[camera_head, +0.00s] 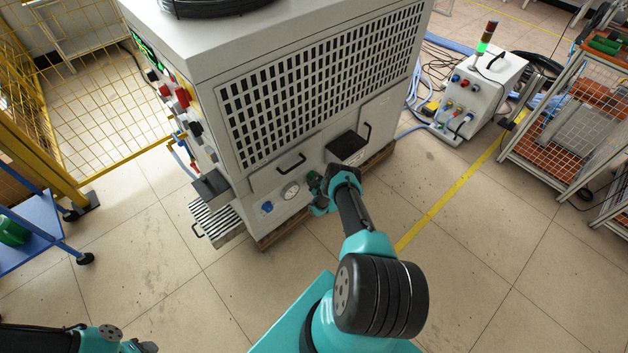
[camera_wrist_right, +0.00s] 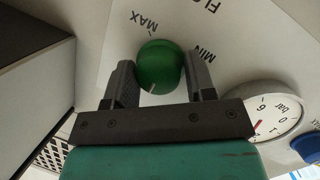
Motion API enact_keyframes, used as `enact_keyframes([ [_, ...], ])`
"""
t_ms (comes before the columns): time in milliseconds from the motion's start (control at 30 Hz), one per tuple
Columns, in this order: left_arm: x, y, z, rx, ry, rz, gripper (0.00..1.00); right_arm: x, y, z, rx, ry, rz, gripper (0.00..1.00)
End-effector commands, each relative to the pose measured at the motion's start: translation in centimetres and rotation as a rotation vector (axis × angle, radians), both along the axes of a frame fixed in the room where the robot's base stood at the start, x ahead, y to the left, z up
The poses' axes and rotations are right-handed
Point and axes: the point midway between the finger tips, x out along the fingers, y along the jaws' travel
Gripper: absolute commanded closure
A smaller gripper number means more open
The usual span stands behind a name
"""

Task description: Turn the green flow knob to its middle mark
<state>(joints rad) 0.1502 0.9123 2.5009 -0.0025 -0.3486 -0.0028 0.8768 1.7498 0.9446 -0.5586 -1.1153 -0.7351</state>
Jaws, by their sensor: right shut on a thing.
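The green flow knob (camera_wrist_right: 160,66) sits on the white front panel of the heater cabinet, between the printed words MAX and MIN in the right wrist view. A pale mark shows on its edge nearest the gripper. My right gripper (camera_wrist_right: 160,78) has one finger on each side of the knob and is shut on it.
A round pressure gauge (camera_wrist_right: 261,114) sits beside the knob, with a blue knob (camera_wrist_right: 309,146) beyond it. A dark box (camera_head: 346,146) juts out above the right gripper. A drawer handle (camera_head: 291,163) is nearby. The floor in front is clear.

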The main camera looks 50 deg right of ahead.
Motion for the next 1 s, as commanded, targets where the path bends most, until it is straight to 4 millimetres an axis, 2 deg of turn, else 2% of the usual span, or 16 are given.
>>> enact_keyframes([
  [33,0.00,0.00,0.00,0.000,0.000,0.000,0.57,0.02,-0.66,0.43,-0.012,-0.006,-0.009,0.73],
  [400,0.00,0.00,0.00,0.000,0.000,0.000,0.57,0.09,-0.72,0.54,-0.018,-0.009,-0.008,0.73],
  [433,0.00,0.00,0.00,0.000,0.000,0.000,0.57,0.09,-0.73,0.56,-0.018,-0.009,-0.008,0.48],
  [633,0.00,0.00,0.00,0.000,0.000,0.000,0.57,0.13,-0.57,0.49,-0.016,-0.008,-0.006,0.29],
  [1000,0.00,0.00,0.00,0.000,0.000,0.000,0.57,-0.13,-0.17,0.27,-0.011,-0.004,-0.001,0.27],
])
